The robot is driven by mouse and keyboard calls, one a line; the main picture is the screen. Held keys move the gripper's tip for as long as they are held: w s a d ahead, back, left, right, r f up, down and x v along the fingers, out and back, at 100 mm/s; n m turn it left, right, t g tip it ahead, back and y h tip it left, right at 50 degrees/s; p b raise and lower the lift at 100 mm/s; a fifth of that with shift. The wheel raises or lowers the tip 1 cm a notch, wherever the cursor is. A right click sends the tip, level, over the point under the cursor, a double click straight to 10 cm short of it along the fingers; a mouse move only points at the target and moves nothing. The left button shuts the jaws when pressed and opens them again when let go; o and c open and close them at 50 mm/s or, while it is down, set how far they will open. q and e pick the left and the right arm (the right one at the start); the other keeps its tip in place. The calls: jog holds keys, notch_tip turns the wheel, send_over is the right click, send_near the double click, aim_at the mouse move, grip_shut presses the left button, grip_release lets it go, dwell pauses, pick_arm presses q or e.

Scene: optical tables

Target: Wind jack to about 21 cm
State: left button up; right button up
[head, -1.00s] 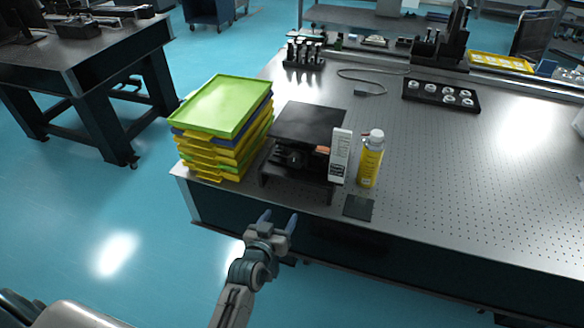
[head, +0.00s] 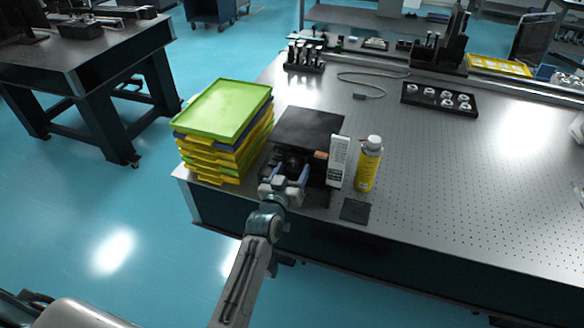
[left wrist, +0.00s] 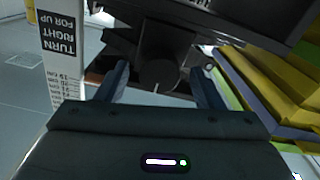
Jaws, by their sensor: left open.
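The lab jack has a flat black top plate (head: 308,126) and stands near the front edge of the optical table. Its dark round knob (left wrist: 158,74) faces me in the left wrist view, with a pale mark on its lower face. My left gripper (head: 291,174) is open at the front of the jack; its fingers (left wrist: 160,85) lie on either side of the knob, apparently not closed on it. A white scale card (head: 338,162) stands upright to the right of the jack. In the left wrist view this card (left wrist: 62,60) reads "TURN RIGHT FOR UP" above centimetre marks. My right gripper is out of view.
A stack of yellow, blue and green trays (head: 228,112) stands close left of the jack. A yellow bottle with a white cap (head: 368,166) stands right of the card, and a dark flat pad (head: 355,210) lies in front. The table's right side is largely clear.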

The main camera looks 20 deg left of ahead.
pick_arm(q)
jog(key=shift+w, duration=0.2)
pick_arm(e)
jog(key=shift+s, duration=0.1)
pick_arm(q)
jog(key=c, duration=1)
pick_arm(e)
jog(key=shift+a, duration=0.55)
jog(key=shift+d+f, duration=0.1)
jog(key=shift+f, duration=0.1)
